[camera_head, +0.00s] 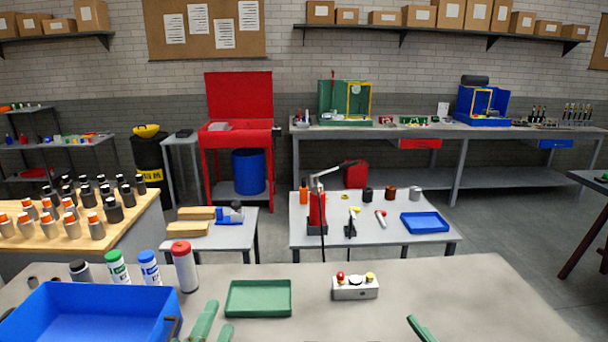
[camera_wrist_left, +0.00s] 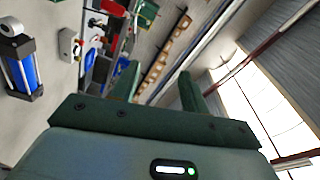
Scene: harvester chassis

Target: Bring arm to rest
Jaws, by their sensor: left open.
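My left gripper (camera_head: 219,316) is at the bottom of the head view, low centre-left. Its two green fingers are apart, with nothing seen between them. In the left wrist view the open fingers (camera_wrist_left: 158,80) point away over a tilted view of the room, with empty space between them. Of my right gripper (camera_head: 420,328), one green fingertip shows at the bottom edge of the head view, right of centre. The rest of it is out of frame, so its opening cannot be judged.
The near grey bench (camera_head: 480,300) holds a blue bin (camera_head: 88,288), a green tray (camera_head: 258,314) just right of my left gripper, and a button box (camera_head: 355,288). Several bottles stand behind the bin. The bench's right side is clear.

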